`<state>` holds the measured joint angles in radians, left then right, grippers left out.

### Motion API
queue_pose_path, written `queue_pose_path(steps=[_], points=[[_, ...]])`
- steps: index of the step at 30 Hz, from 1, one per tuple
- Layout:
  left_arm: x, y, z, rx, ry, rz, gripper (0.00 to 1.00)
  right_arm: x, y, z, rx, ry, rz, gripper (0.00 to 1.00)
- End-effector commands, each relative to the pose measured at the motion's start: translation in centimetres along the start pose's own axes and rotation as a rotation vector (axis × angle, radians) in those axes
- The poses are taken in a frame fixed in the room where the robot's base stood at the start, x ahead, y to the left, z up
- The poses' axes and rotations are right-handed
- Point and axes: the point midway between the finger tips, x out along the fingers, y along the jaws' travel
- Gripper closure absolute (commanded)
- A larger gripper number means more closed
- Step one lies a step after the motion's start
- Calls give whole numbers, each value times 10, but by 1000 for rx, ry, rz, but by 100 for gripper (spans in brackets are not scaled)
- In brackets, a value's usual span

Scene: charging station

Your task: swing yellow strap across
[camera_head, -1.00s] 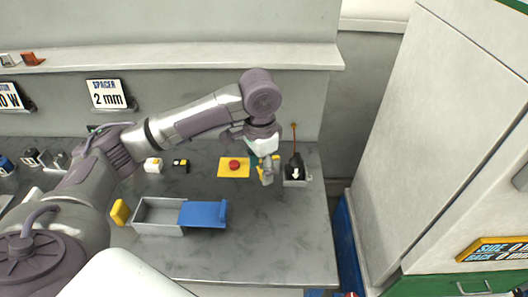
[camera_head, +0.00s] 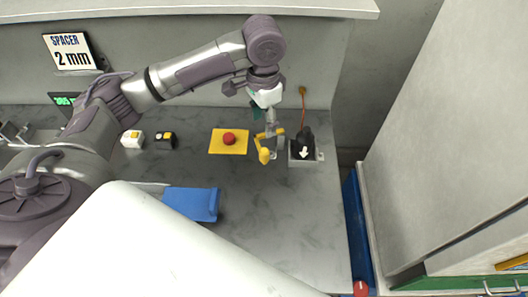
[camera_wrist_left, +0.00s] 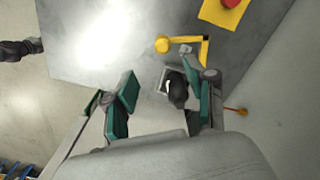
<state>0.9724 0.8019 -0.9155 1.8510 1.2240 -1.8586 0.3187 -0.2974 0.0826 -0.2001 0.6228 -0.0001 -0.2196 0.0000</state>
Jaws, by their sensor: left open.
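The yellow strap (camera_head: 264,155) is a bent bar with a rounded knob end. It is beside the black block with a white arrow (camera_head: 303,150), at the back right of the bench. In the left wrist view the strap (camera_wrist_left: 185,42) lies beyond the fingertips, and the black block (camera_wrist_left: 176,90) shows between the two fingers. My left gripper (camera_head: 270,125) is above and behind the strap, with its fingers (camera_wrist_left: 165,97) apart and nothing clearly held. Whether a finger touches the strap cannot be told. My right gripper is not in view.
A red button on a yellow plate (camera_head: 215,146) is left of the strap. Small white (camera_head: 132,139) and black (camera_head: 165,141) blocks stand farther left. A blue lid (camera_head: 190,203) lies at front. The bench front right is clear. A grey cabinet (camera_head: 440,130) stands at right.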

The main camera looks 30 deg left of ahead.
Motion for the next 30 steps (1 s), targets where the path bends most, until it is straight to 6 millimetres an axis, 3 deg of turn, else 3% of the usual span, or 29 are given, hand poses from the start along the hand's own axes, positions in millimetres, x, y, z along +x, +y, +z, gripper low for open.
queue_pose_path(steps=[8, 21, 30], points=[[25, 0, 1, -1, -4, 1, 44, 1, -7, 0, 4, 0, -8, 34], [114, 0, 1, -1, -3, 0, 44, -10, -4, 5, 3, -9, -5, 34], [141, 0, 0, 0, 0, -1, 44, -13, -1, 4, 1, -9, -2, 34]])
